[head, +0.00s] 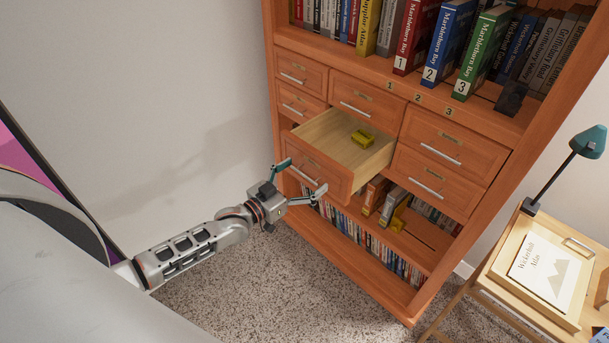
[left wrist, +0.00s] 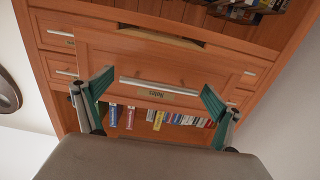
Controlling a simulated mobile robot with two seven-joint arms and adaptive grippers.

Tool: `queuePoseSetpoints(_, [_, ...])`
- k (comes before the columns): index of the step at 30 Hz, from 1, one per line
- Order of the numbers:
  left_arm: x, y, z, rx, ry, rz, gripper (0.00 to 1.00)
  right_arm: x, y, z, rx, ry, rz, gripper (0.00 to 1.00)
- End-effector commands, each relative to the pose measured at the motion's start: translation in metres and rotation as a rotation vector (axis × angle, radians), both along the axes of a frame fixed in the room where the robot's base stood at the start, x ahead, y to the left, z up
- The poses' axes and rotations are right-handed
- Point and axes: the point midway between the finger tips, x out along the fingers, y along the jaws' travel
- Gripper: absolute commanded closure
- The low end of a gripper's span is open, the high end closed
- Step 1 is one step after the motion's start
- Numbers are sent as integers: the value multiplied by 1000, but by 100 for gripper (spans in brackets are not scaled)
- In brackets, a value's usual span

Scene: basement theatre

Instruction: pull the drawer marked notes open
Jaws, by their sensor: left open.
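A wooden drawer (head: 318,178) in the bookcase's middle column stands pulled well out, its box open to view. Its bar handle (left wrist: 160,84) runs across the front in the left wrist view, with a small label (left wrist: 147,91) whose text is too small to read surely. My left gripper (head: 302,179) is in front of this drawer. It is open, its teal-tipped fingers spread toward the two ends of the handle. I cannot tell whether they touch the drawer front. A yellow object (head: 362,139) lies inside the drawer. My right gripper is not in view.
Closed drawers (head: 446,140) flank the open one. Books (head: 440,45) stand on the shelf above, and more books (head: 375,193) stand below. A side table (head: 497,268) with a tray and teal lamp (head: 590,141) is at right. Carpet (head: 285,290) in front is clear.

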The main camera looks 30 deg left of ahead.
Motion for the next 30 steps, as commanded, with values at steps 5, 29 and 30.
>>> queuePoseSetpoints(5, [-4, 2, 0, 0, 1, 0, 6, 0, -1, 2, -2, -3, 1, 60])
queuePoseSetpoints(29, [-111, 40, 0, 1, 1, 0, 6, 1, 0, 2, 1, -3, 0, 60])
queuePoseSetpoints(30, [-112, 41, 0, 1, 0, 0, 6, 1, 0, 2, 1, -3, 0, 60])
